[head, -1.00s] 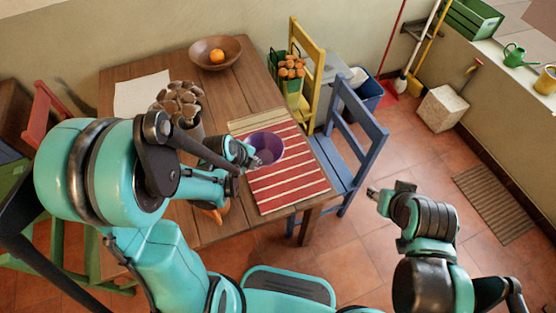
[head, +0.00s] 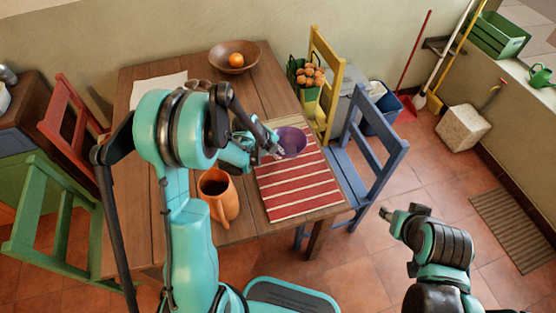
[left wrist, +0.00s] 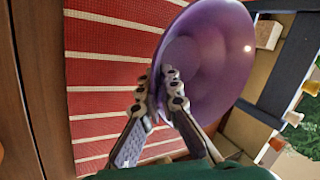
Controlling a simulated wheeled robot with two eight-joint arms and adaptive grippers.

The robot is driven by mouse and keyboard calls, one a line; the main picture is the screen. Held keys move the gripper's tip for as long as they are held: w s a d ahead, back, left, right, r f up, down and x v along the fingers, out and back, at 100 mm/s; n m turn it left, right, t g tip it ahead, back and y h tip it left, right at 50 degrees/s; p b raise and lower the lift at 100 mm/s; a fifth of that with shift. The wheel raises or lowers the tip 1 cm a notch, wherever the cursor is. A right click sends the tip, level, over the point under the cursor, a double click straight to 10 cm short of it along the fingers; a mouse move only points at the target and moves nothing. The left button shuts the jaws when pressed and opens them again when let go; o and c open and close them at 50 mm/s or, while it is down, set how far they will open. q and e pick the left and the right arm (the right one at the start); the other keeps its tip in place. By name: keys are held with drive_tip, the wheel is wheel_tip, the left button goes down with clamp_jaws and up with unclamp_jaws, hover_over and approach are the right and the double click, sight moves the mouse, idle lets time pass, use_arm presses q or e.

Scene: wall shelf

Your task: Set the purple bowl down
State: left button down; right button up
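The purple bowl (head: 292,141) is over the far part of the red-and-white striped mat (head: 297,185) on the wooden table. My left gripper (head: 277,150) is at the bowl's left rim. In the left wrist view, the fingers (left wrist: 158,95) straddle the near rim of the purple bowl (left wrist: 215,60) and are shut on it. The striped mat (left wrist: 105,90) shows beneath and beside the bowl. I cannot tell whether the bowl's base touches the mat. My right gripper (head: 387,214) is off to the right over the floor, holding nothing visible; its fingers are too small to read.
An orange pitcher (head: 218,196) stands on the table left of the mat, beside my left arm. A brown bowl (head: 234,57) with an orange fruit is at the back. Blue (head: 368,165) and yellow (head: 323,90) chairs stand along the right side. The near part of the mat is clear.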

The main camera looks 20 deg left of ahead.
use_arm(q)
wheel_tip(320, 180, down, 4)
drive_tip(key=shift+r+b, duration=0.15)
drive_tip(key=shift+b, duration=0.6)
drive_tip(key=shift+r, duration=0.1)
drive_tip(key=c, duration=2)
unclamp_jaws()
drive_tip(key=p+v, duration=0.4)
drive_tip(key=v, duration=0.8)
drive_tip(key=s+d+r+n+t+y, duration=0.1)
drive_tip(key=s+r+n, duration=0.5)
drive_tip(key=n, duration=0.6)
drive_tip(key=s+d+r+n+t+y, duration=0.1)
drive_tip(key=s+d+r+n+y, duration=0.1)
drive_tip(key=s+r+n, duration=0.5)
drive_tip(key=s+n, duration=0.4)
drive_tip(key=n, duration=0.1)
drive_tip(key=shift+s+d+r+t, duration=0.25)
drive_tip(key=shift+s+d+t, duration=0.05)
drive_tip(key=shift+s+d, duration=0.1)
